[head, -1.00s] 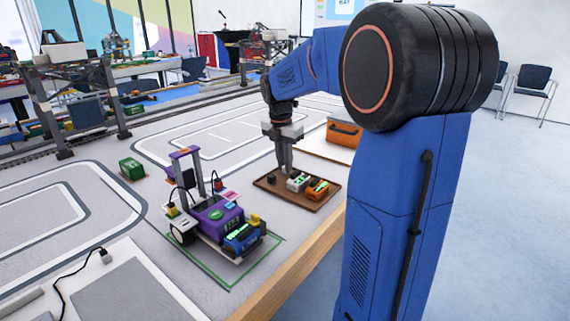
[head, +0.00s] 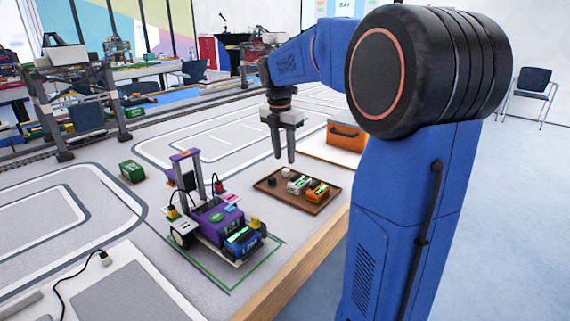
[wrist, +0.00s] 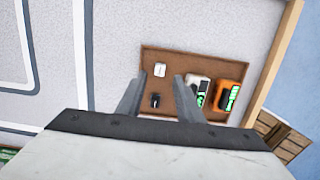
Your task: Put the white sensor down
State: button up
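A small white sensor (wrist: 159,69) lies in the brown tray (wrist: 180,58), near its far left part in the wrist view; in the head view it shows as a small white piece (head: 286,173) below my fingers. My gripper (head: 284,158) is open and empty, pointing down above the tray. In the wrist view its two fingertips (wrist: 158,84) stand apart, with nothing between them. A small black piece (wrist: 154,101) lies in the tray near the white sensor. A white block with a green face (wrist: 198,84) and an orange block with a green face (wrist: 229,95) lie to the right.
A purple wheeled vehicle (head: 217,220) with a mast and a blue block stands left of the tray. A green block (head: 131,171) and an orange case (head: 346,136) are on the table. The wooden table edge (head: 300,265) runs close to the tray.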

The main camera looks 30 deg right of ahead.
notch_tip(320, 180, up, 7)
jog(key=shift+s+a, duration=0.15)
jog(key=shift+a, duration=0.25)
jog(key=shift+s+f, duration=0.1)
dwell(0.3)
